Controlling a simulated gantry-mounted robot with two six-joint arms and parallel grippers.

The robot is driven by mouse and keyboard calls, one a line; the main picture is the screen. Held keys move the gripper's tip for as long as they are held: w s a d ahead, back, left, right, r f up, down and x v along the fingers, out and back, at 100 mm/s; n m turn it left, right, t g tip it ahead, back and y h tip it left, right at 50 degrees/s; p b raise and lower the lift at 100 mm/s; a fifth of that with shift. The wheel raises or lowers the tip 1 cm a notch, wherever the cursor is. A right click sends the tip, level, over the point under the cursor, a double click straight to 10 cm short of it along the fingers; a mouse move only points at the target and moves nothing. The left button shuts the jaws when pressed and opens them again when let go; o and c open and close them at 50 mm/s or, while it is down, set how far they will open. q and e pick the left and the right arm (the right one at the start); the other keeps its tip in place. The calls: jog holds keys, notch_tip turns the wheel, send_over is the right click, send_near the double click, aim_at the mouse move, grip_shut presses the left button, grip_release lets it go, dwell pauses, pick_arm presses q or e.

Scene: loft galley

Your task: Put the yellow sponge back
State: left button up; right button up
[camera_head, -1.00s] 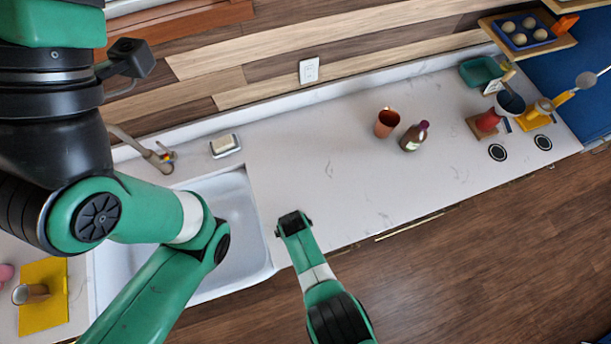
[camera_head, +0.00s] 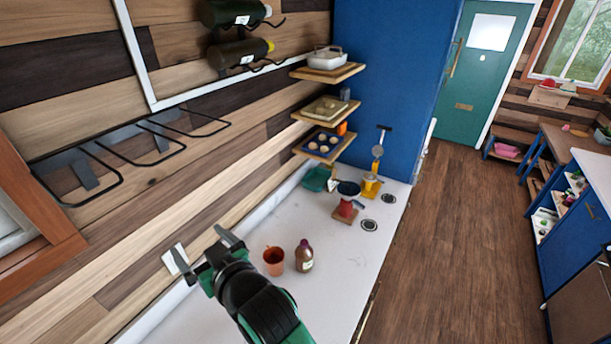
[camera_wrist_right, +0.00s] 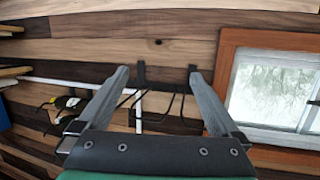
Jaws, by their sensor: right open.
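I cannot make out a yellow sponge in either current view. My right gripper (camera_head: 204,248) is raised in front of the wood-plank wall, left of the copper cup, with its jaws open. In the right wrist view its two fingers (camera_wrist_right: 158,73) stand apart with nothing held between them. My left gripper is out of both views.
A copper cup (camera_head: 274,261) and a brown bottle (camera_head: 304,256) stand on the white counter (camera_head: 345,265). Wall shelves (camera_head: 325,110) hold dishes beyond them. A black wire rack (camera_head: 130,150) juts from the wall. A window (camera_wrist_right: 275,90) shows in the wrist view.

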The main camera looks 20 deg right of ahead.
jog(key=s+d+r+m+t, duration=0.1)
jog(key=s+d+r+t, duration=0.3)
jog(key=r, duration=0.5)
jog(key=s+d+r+t+h, duration=0.1)
jog(key=s+d+r+t, duration=0.1)
jog(key=d+r, duration=0.45)
jog(key=s+d+r+m+t, duration=0.15)
jog(key=s+d+r, duration=0.25)
jog(key=r, duration=0.7)
jog(key=s+d+r+t+h, duration=0.1)
jog(key=s+d+r+t, duration=0.1)
jog(key=s+r, duration=0.2)
jog(key=s+d+r+t+h, duration=0.1)
jog(key=s+d+r+t, duration=0.2)
jog(key=s, duration=0.5)
jog(key=shift+s+d+r, duration=0.25)
jog(key=shift+s+r, duration=0.05)
jog(key=shift+r, duration=0.55)
jog(key=shift+t, duration=0.25)
